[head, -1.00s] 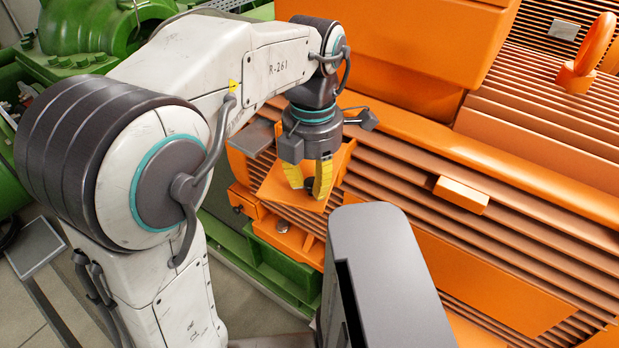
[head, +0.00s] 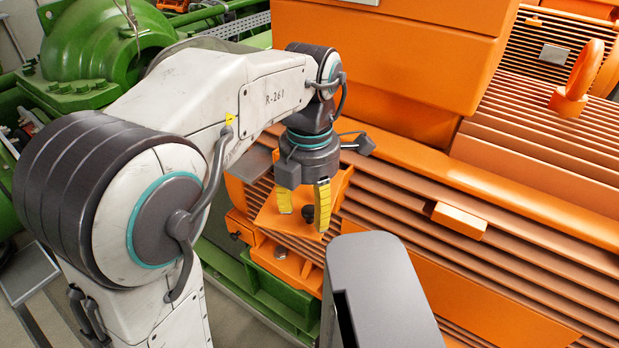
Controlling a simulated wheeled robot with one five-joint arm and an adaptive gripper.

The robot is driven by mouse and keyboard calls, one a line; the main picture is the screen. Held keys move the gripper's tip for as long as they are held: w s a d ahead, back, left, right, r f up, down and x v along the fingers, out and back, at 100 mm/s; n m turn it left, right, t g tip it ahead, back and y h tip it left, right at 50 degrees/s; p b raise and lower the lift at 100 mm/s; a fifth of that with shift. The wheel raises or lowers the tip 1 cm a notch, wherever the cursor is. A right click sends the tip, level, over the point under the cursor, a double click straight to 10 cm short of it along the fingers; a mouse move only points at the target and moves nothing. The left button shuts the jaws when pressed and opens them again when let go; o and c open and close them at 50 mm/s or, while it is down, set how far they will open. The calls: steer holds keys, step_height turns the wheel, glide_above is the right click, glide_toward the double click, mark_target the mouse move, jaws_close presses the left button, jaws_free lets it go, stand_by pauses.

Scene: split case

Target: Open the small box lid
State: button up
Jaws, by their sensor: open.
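The small orange box (head: 268,214) is on the left end of the big orange motor, with a flat, tilted orange face that seems to be its lid. A round dark knob (head: 308,213) shows on or just in front of that face. My gripper (head: 303,221) points down over the box with its two yellow fingers spread apart. I cannot tell whether a finger touches the box. The gripper and wrist hide the box's upper part.
The ribbed orange motor (head: 400,222) fills the right, with a small raised block (head: 460,219) and a lifting ring (head: 577,77). A large orange housing (head: 390,60) rises behind my wrist. Green machinery (head: 110,40) stands at left. A grey post, perhaps mine, blocks the lower centre.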

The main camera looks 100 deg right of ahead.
step_height(320, 180, up, 11)
steer(key=shift+r, duration=0.15)
stand_by(0.5)
stand_by(0.8)
